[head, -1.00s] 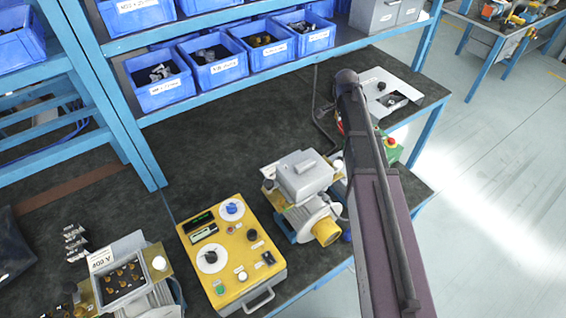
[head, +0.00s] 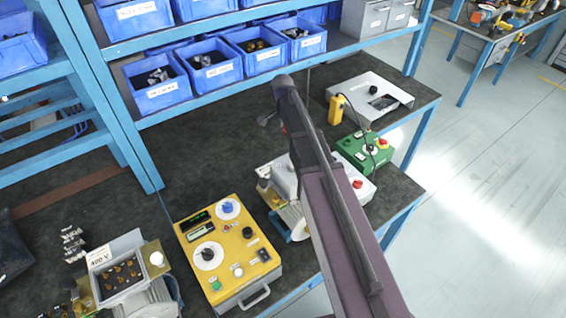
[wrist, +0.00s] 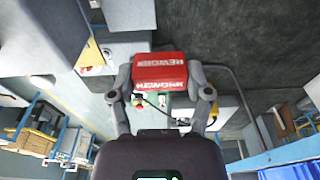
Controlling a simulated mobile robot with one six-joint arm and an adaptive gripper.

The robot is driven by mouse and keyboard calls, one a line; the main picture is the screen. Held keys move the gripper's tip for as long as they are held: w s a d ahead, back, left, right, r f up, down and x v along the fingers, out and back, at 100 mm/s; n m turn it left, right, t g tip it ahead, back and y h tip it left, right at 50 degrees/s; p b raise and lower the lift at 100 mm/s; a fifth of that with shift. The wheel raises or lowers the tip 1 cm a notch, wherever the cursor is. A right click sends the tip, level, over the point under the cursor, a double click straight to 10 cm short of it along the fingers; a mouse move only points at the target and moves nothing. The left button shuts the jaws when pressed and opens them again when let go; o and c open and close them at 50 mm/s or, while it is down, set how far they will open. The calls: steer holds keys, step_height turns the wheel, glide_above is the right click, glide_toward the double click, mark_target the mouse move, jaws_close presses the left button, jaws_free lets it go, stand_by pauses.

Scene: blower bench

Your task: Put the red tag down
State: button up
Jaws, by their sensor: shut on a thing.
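The red tag (wrist: 160,72), with REWORK lettering on it, is between the two fingers of my gripper (wrist: 160,84) in the wrist view. My gripper is shut on it. The tag is held above the dark bench. In the head view my arm covers most of the gripper and tag, so I cannot tell how high the tag is.
The dark bench top (head: 205,150) is bare left of my arm. A yellow control box (head: 230,245), a motor (head: 292,218), a green box (head: 362,150) and a grey-white panel (head: 370,97) stand on it. Blue bins (head: 158,85) line the shelf behind.

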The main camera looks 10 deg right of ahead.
steer(key=shift+a, duration=0.15)
steer(key=shift+s+d, duration=0.1)
steer(key=shift+d, duration=0.1)
steer(key=s, duration=0.3)
steer(key=s+r+p, duration=0.1)
steer(key=s, duration=0.1)
steer(key=shift+a+r, duration=0.1)
steer(key=shift+a, duration=0.15)
stand_by(0.4)
step_height(320, 180, down, 6)
steer(key=b, duration=0.6)
stand_by(0.4)
steer(key=shift+f+b, duration=1.9)
steer(key=shift+f, duration=0.1)
steer(key=shift+f, duration=0.2)
